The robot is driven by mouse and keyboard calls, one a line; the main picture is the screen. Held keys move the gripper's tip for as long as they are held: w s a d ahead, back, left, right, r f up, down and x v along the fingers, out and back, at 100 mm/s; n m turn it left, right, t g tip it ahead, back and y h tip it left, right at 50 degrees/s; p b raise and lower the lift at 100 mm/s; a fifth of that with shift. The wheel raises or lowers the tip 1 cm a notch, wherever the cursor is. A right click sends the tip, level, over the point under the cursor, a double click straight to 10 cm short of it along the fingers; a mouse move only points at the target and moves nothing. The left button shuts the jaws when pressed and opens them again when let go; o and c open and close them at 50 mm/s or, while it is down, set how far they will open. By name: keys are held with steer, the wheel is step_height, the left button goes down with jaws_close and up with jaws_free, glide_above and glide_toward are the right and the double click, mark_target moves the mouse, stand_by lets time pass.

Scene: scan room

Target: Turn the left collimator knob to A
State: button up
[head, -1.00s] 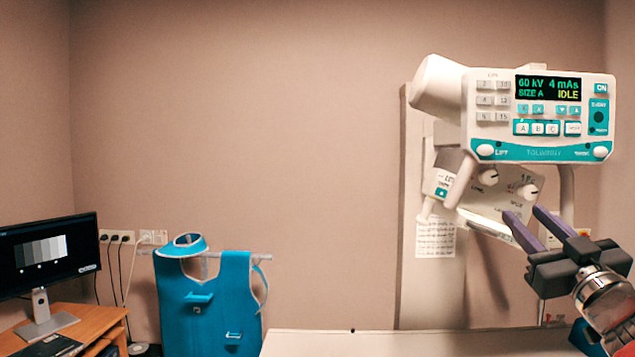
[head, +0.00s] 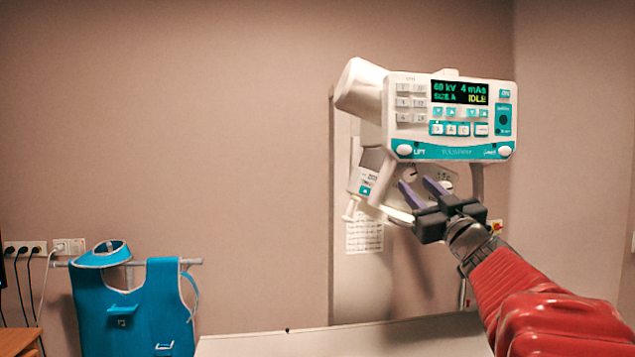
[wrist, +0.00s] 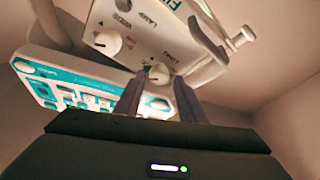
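The collimator (wrist: 145,28) hangs under the control console and has a white face with two round knobs. The left knob (head: 409,174) is just past my fingertips in the head view. In the wrist view, which shows the panel upside down, this left knob (wrist: 159,73) appears between the fingertips. The right knob (head: 446,187) is partly behind my gripper; it also shows in the wrist view (wrist: 108,42). My gripper (head: 413,181) is open, its two purple fingers pointing up at the panel. Whether they touch the knob, and where it points, I cannot tell.
The console (head: 450,118) is close above the fingers; its display reads 60 kV, 4 mAs, SIZE A, IDLE. A white handle (wrist: 242,37) sticks out beside the collimator. A table top (head: 340,335) lies below. A blue apron (head: 135,310) hangs at left.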

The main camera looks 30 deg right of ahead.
mark_target(410, 180)
steer(key=shift+x, duration=1.75)
steer(key=shift+c, duration=0.4)
steer(key=c, duration=0.7)
steer(key=shift+n, duration=0.3)
steer(key=n+y, duration=0.1)
steer(key=n, duration=0.2)
steer(key=n+y, duration=0.2)
steer(key=n, duration=0.1)
steer(key=shift+d+r, duration=0.1)
steer(key=shift+d, duration=0.05)
steer(key=o, duration=0.8)
